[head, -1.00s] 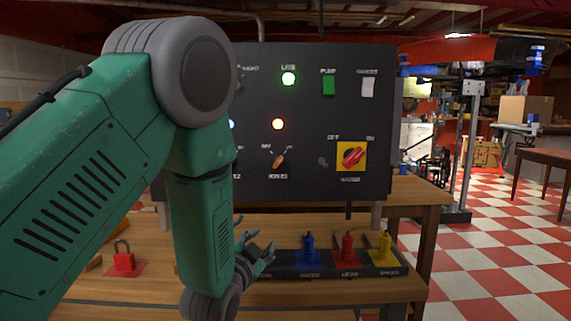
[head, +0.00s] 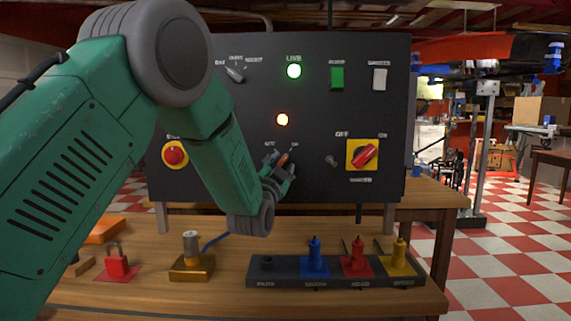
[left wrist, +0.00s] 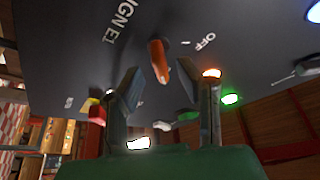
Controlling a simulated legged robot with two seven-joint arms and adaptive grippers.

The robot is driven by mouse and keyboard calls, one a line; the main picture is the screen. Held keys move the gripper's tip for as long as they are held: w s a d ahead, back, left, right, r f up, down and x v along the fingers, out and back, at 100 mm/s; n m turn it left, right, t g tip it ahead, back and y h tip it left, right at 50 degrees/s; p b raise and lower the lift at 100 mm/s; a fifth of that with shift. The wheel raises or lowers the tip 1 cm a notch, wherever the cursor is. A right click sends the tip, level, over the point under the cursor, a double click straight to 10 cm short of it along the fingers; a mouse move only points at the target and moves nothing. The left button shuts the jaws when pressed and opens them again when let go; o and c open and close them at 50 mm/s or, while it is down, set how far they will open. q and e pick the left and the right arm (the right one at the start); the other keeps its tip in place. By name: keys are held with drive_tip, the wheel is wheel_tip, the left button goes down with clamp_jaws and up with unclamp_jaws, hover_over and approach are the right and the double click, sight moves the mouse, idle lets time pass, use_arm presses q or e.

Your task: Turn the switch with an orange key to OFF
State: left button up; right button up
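The switch with the orange key (head: 284,159) is on the dark upright panel (head: 320,190), below an orange lamp. OFF is lettered at its upper left and ON at its upper right; the key slants toward the upper right. My left gripper (head: 280,170) is at this switch, its fingers partly covering it. In the left wrist view the orange key (left wrist: 158,60) stands out from the panel between the two spread fingers of the open gripper (left wrist: 170,85), with gaps at both sides. The lettering "IGN E1" and "OFF" shows beside it. My right gripper is not in view.
The panel also bears a red knob (head: 175,153), a selector (head: 235,73), a green lamp (head: 294,71) and a red rotary switch (head: 366,153). On the bench are a red padlock (head: 117,266), a brass block (head: 191,266) and a dark tray (head: 285,276) with coloured plugs.

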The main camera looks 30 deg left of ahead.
use_arm(q)
drive_tip(key=shift+w+a+r, duration=0.1)
drive_tip(key=shift+w+a, duration=0.3)
drive_tip(key=shift+w, duration=0.2)
drive_tip(key=shift+w+a+r, duration=0.1)
drive_tip(key=shift+w+a, duration=0.3)
drive_tip(key=shift+w, duration=0.15)
drive_tip(key=shift+d+r, duration=0.2)
drive_tip(key=shift+d, duration=0.3)
clamp_jaws()
drive_tip(key=shift+a, duration=0.1)
